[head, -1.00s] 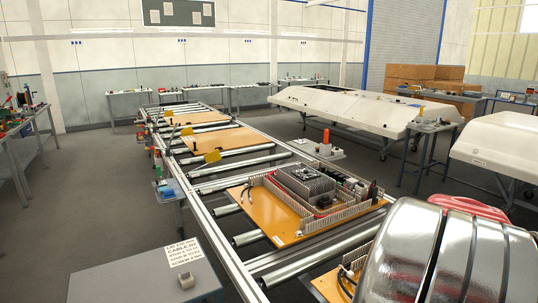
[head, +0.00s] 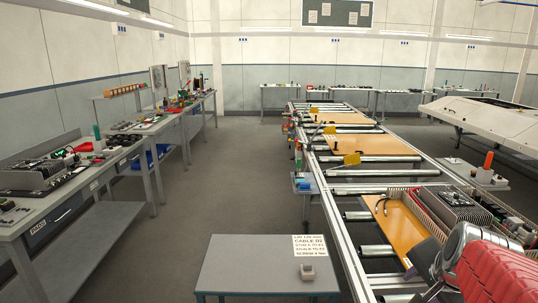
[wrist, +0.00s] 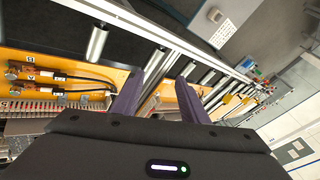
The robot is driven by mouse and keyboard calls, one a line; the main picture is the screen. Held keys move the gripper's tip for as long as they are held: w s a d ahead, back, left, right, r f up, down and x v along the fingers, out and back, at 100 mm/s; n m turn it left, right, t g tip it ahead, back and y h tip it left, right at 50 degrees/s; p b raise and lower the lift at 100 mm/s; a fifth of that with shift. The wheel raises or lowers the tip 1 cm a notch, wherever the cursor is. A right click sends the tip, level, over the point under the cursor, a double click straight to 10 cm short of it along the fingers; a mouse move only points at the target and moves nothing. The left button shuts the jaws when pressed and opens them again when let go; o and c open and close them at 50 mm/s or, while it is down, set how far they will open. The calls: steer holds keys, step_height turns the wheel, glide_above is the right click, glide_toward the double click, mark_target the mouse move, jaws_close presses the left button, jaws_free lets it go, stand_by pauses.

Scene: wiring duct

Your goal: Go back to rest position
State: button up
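My gripper (wrist: 158,98) shows in the wrist view with its two dark purple fingers spread apart and nothing between them. Behind the fingers are an orange panel board (wrist: 55,68) and a metal conveyor rail (wrist: 140,28), with dark floor beyond. In the head view, a red and silver part of my arm covers the lower right corner and I cannot make out the fingers. The orange panel (head: 400,222), with grey wiring ducts (head: 440,212) and dark devices, lies on the roller conveyor just behind my arm.
A grey table (head: 268,265) with a printed sign (head: 310,246) stands in front, left of the conveyor (head: 340,225). Workbenches (head: 75,185) with tools line the left side. A clear floor aisle (head: 215,185) runs between them. An orange-red cone-like object (head: 488,160) stands right of the conveyor.

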steer(key=s+a+n+y, duration=0.1)
steer(key=s+a+n, duration=0.3)
steer(key=a+n, duration=0.3)
steer(key=s+a+f+n+y, duration=0.1)
steer(key=s+a+n, duration=0.4)
steer(key=a, duration=0.8)
steer(key=n, duration=0.2)
steer(key=shift+a+f+n+g+y, duration=0.25)
steer(key=shift+f+n+g+y, duration=0.05)
steer(key=shift+n+g, duration=0.1)
